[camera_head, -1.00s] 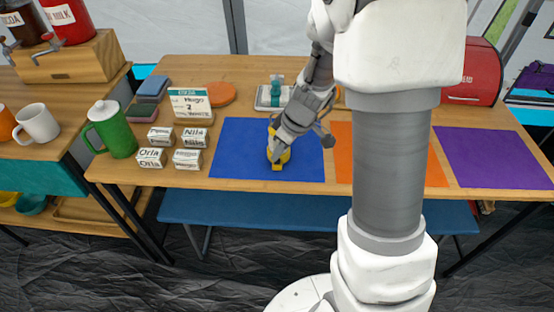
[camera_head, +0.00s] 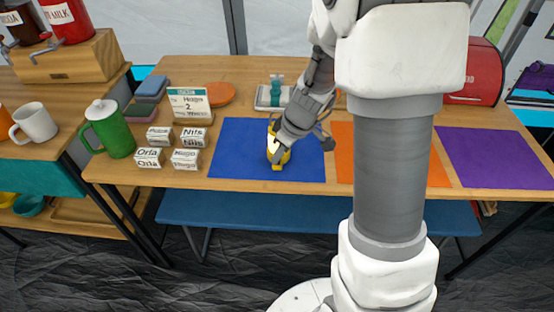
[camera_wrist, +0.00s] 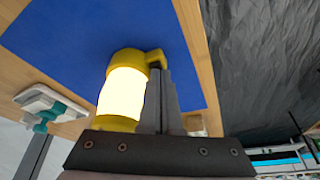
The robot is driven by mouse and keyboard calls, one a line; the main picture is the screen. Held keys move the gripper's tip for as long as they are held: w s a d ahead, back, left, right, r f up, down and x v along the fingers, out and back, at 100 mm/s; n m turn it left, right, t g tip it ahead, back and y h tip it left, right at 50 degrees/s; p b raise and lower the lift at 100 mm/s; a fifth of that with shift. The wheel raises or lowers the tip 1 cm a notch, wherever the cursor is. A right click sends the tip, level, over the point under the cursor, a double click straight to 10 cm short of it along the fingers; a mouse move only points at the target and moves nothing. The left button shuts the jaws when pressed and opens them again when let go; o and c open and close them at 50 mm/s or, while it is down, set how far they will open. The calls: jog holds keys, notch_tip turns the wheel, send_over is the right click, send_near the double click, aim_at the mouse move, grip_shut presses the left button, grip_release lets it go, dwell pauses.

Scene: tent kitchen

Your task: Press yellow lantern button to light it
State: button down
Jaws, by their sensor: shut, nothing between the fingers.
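The yellow lantern (camera_head: 278,158) stands on the blue mat (camera_head: 235,150), partly hidden behind my gripper in the head view. In the wrist view the lantern (camera_wrist: 122,92) has a bright, glowing pale-yellow body between yellow ends. A small yellow part (camera_wrist: 156,58) juts from its side, right at the fingertips. My gripper (camera_wrist: 160,72) is shut with nothing between its fingers, close beside the lantern. It also shows over the lantern in the head view (camera_head: 276,142). I cannot tell whether the fingertips touch the jutting part.
An orange mat (camera_head: 345,150) and a purple mat (camera_head: 495,158) lie to the right. Several small labelled boxes (camera_head: 185,158) and a green pitcher (camera_head: 112,130) stand to the left. A white-and-teal item (camera_head: 272,95) sits behind the blue mat. The table's front edge is close.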

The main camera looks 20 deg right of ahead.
jog(key=shift+r+p, duration=2.25)
jog(key=shift+r, duration=1.2)
jog(key=shift+r, duration=0.1)
jog(key=s+r+m+t+h, duration=0.3)
jog(key=s+r+m, duration=0.5)
jog(key=s+r, duration=1.1)
notch_tip(320, 180, up, 13)
jog(key=s+p, duration=0.1)
jog(key=p, duration=1.3)
jog(key=shift+a+f, duration=0.15)
